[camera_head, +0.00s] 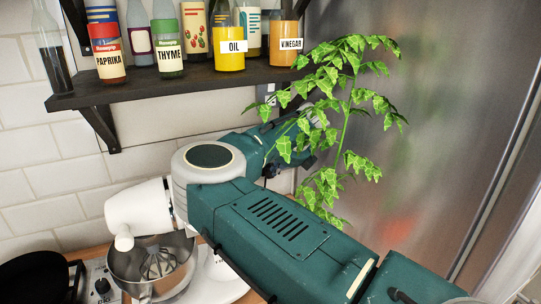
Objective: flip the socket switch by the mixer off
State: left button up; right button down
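The white mixer (137,208) stands at the lower left, with a steel bowl (178,268) and a whisk under its head. Part of a pale socket plate (268,91) shows on the wall below the shelf, right of the mixer. My teal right arm crosses in front of the mixer and bends back toward the wall. My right gripper (308,122) is near the wall just below and right of the plate, largely hidden by leaves; its fingers and any contact cannot be made out. My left gripper is out of view.
A leafy green plant (345,120) stands close around my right forearm. A dark shelf (170,88) with bottles and spice jars hangs above. A steel front (440,130) fills the right side. A hob (97,280) and a black pan (35,280) are at lower left.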

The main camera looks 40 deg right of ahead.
jog(key=w+p, duration=0.1)
jog(key=w+d+p, duration=0.1)
jog(key=w, duration=0.1)
jog(key=shift+w+r, duration=0.15)
pick_arm(q)
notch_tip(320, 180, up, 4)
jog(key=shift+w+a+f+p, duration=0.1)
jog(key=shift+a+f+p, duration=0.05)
jog(key=shift+p, duration=0.3)
pick_arm(e)
jog(key=shift+w+d+r, duration=0.15)
jog(key=shift+w, duration=0.35)
jog(key=shift+w+d+r+g+b, duration=0.1)
jog(key=shift+w+g+b, duration=0.3)
jog(key=shift+b, duration=0.6)
jog(key=shift+w+r+y, duration=0.1)
jog(key=shift+r+y, duration=0.1)
jog(key=shift+y, duration=0.1)
jog(key=shift+r, duration=0.1)
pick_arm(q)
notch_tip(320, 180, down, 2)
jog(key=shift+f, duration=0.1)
